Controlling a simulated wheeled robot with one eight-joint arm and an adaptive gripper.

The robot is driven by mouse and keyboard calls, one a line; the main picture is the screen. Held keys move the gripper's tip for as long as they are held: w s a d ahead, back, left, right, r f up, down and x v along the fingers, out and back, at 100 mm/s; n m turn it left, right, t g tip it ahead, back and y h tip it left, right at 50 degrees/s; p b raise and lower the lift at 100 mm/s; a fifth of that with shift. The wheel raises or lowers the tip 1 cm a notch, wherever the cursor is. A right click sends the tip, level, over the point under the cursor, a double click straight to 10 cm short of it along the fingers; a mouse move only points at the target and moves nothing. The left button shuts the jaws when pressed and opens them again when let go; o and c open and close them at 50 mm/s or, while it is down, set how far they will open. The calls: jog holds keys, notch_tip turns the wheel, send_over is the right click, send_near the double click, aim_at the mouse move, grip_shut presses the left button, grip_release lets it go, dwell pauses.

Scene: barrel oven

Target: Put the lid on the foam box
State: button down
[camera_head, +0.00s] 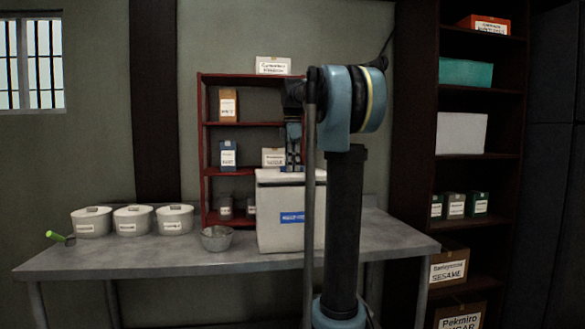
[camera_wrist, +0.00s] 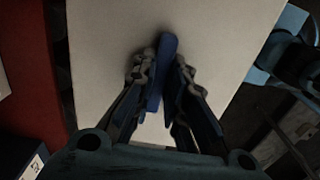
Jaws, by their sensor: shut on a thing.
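The white foam box (camera_head: 280,232) with a blue label stands on the grey table, partly behind my arm. Its lid (camera_head: 272,177) is a pale slab at the top of the box; whether it sits fully down cannot be told. In the wrist view the lid (camera_wrist: 110,45) fills the middle, with a blue handle (camera_wrist: 168,45) standing up from it. My gripper (camera_head: 293,163) is above the lid, pointing down. In the wrist view my gripper (camera_wrist: 162,75) has its fingers shut on both sides of the blue handle.
The grey table (camera_head: 140,258) also holds three white pots (camera_head: 132,222), a metal bowl (camera_head: 216,241) and a green-handled tool (camera_head: 56,237). A red shelf (camera_head: 238,124) with boxes stands close behind the foam box. A dark shelf (camera_head: 478,155) stands at right. The table's front left is clear.

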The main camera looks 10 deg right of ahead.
jog(key=shift+f, duration=0.65)
dwell(1.4)
jog(key=c, duration=1.5)
grip_release()
jog(key=shift+c, duration=0.2)
jog(key=o, duration=0.5)
jog(key=shift+r, duration=0.1)
jog(key=shift+r, duration=3.45)
